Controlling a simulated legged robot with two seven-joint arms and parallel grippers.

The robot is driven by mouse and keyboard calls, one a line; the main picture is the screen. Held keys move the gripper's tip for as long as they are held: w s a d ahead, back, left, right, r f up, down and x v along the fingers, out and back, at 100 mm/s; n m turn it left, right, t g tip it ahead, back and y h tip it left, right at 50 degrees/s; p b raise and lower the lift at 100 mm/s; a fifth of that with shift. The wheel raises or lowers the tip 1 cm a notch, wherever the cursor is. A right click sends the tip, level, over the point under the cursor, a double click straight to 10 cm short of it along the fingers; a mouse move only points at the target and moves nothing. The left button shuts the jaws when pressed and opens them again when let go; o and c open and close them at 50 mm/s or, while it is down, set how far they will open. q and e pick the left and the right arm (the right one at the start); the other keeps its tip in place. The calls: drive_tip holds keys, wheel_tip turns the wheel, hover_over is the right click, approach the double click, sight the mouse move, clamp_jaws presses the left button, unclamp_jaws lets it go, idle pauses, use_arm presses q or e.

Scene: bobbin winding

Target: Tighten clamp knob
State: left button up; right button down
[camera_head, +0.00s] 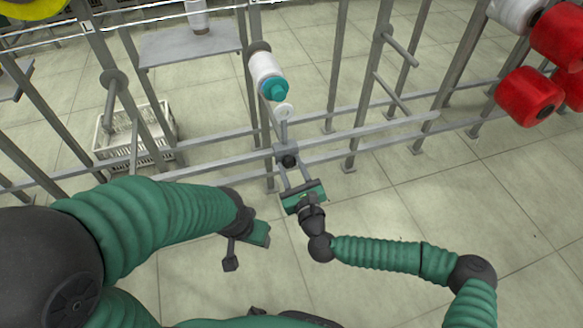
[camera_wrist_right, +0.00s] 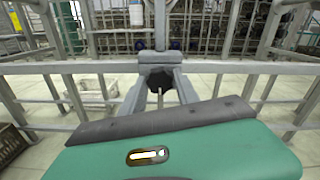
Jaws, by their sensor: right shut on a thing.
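The clamp knob (camera_head: 289,161) is a small dark knob on a grey clamp block on the frame's horizontal rail, in the middle of the head view. It also shows as a dark knob (camera_wrist_right: 161,80) in the right wrist view. My right gripper (camera_head: 290,166) reaches it from the front, with one grey finger on each side, and is shut on it. In the right wrist view the fingers (camera_wrist_right: 160,91) close around the knob, partly hiding it.
A white bobbin (camera_head: 264,68) with a teal end (camera_head: 274,88) sits on a holder above the clamp. Grey rails and posts (camera_head: 400,130) surround it. A white crate (camera_head: 135,135) stands behind at left. Red bobbins (camera_head: 528,97) hang at right. The near floor is clear.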

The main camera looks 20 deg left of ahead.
drive_tip(key=shift+s+a+f, duration=0.1)
drive_tip(key=shift+s+f, duration=0.05)
drive_tip(key=shift+f, duration=0.2)
drive_tip(key=c, duration=1)
unclamp_jaws()
drive_tip(key=shift+o, duration=0.5)
drive_tip(key=shift+r, duration=0.15)
drive_tip(key=shift+s+d+r, duration=0.1)
drive_tip(key=shift+s+d, duration=0.1)
drive_tip(key=shift+d, duration=0.1)
drive_tip(key=p+v, duration=0.4)
drive_tip(key=v, duration=1.2)
